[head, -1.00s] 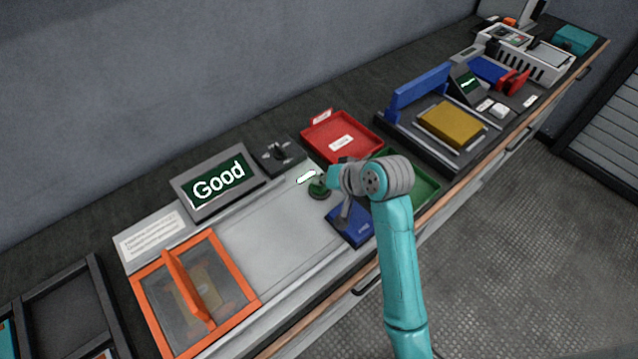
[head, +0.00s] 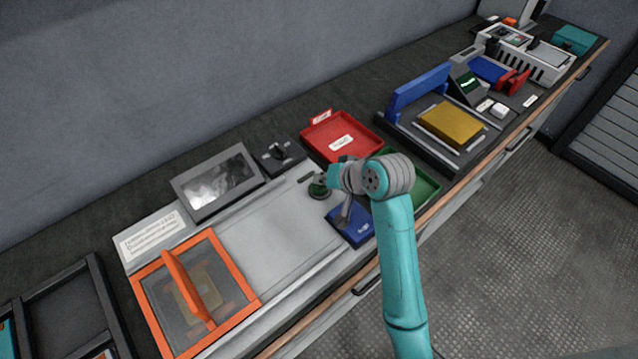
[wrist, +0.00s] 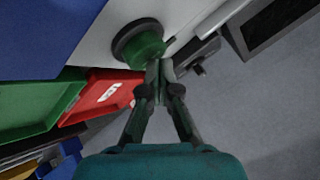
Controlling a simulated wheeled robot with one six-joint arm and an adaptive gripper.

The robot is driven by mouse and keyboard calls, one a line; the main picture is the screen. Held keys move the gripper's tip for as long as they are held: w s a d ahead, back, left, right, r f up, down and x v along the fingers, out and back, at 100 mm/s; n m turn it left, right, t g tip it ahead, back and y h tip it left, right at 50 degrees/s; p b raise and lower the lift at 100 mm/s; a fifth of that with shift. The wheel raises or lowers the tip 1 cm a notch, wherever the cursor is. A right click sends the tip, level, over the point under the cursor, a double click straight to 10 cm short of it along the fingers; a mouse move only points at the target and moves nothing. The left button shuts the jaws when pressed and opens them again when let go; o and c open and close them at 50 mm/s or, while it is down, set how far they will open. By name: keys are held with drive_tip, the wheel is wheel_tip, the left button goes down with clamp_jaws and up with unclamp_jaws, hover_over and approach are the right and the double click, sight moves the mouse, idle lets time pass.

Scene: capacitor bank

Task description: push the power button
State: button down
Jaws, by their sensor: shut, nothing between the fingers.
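The power button looks to be the round green button (head: 318,190) in a dark ring on the pale grey panel. It also shows at the top of the wrist view (wrist: 142,42). My gripper (wrist: 160,68) is shut and empty. In the wrist view its fingertips are right at the edge of the green button; I cannot tell whether they press it. The screen (head: 217,182) behind the panel is dark grey, with no text. The small indicator strip (head: 307,177) beside the button is dark.
An orange-framed clear cover (head: 195,295) lies at the panel's left end. A black switch box (head: 277,156) and a red tray (head: 341,138) stand behind. A green tray (head: 427,187) and a blue tray (head: 352,226) are close to my arm. A blue-handled fixture (head: 417,92) stands further right.

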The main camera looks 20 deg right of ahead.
sight(322, 186)
drive_tip(key=shift+r, duration=3.05)
drive_tip(key=shift+s, duration=0.1)
